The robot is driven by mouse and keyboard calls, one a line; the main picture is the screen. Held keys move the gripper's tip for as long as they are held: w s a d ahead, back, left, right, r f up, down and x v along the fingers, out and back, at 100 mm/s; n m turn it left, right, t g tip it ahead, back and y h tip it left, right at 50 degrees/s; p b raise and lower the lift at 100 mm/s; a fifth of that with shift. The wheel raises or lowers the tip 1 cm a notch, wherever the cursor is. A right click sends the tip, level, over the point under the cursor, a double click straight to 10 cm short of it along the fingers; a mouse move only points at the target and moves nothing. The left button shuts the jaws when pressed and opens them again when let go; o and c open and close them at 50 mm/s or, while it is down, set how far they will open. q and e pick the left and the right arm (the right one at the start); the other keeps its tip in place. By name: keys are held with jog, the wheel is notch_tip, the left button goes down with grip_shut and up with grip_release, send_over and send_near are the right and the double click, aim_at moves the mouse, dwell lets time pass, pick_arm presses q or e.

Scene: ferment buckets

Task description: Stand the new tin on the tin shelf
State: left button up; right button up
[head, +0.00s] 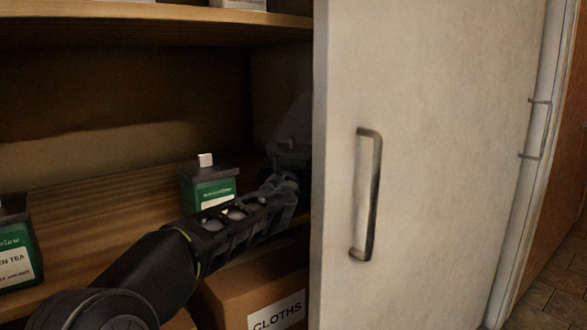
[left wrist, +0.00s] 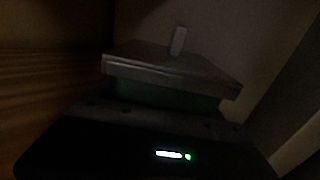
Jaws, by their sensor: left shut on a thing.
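My left arm reaches from the lower left over the wooden tin shelf (head: 110,215). Its gripper (head: 288,168) is at the shelf's right end, beside the white door's edge, shut on a tin. In the left wrist view this tin has a dark square lid (left wrist: 172,68) with a pale knob and a dim green body (left wrist: 165,96). It looks upright; whether its base touches the shelf is hidden. A green tin (head: 205,188) with a dark lid stands left of the gripper, partly behind my arm. Another green tea tin (head: 18,252) is at the left edge. My right gripper is not in view.
The white door (head: 430,150) with a metal handle (head: 373,195) covers the right side, close to my gripper. A cardboard box marked CLOTHS (head: 270,295) sits below the shelf. An upper shelf (head: 150,27) runs above. Bare shelf lies between the two standing tins.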

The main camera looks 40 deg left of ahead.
pick_arm(q)
jog(key=shift+f, duration=0.1)
jog(key=o, duration=1.6)
jog(key=v, duration=1.2)
